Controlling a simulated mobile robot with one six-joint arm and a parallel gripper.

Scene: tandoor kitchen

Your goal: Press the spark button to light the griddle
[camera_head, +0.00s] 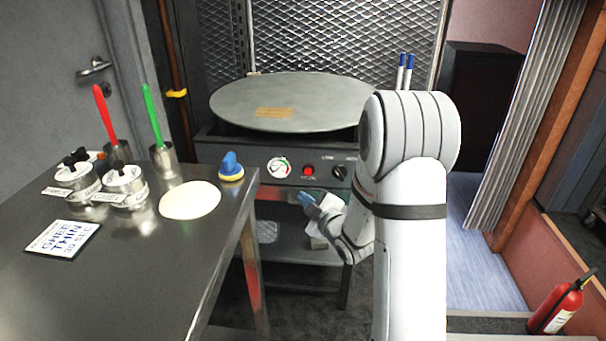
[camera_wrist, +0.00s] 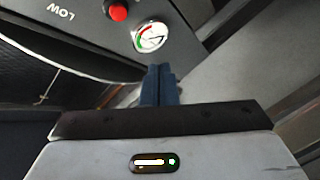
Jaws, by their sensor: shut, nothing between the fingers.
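The round griddle (camera_head: 290,101) sits on a dark metal stand with a front control panel (camera_head: 254,157). The red spark button (camera_head: 308,171) is on that panel, between a round gauge (camera_head: 279,167) and a black knob (camera_head: 341,173). In the wrist view the red button (camera_wrist: 118,11) is at the top, beside the gauge (camera_wrist: 150,37). My gripper (camera_head: 304,197) is just below and in front of the panel, apart from the button. In the wrist view its blue fingers (camera_wrist: 160,72) are together and empty, pointing toward the panel's edge near the gauge.
A steel table (camera_head: 130,275) on the left holds a flat dough round (camera_head: 190,200), a blue-topped yellow item (camera_head: 231,167), canisters (camera_head: 124,185), and a sign (camera_head: 62,239). Its corner is close to the panel's left. A fire extinguisher (camera_head: 557,306) stands at lower right.

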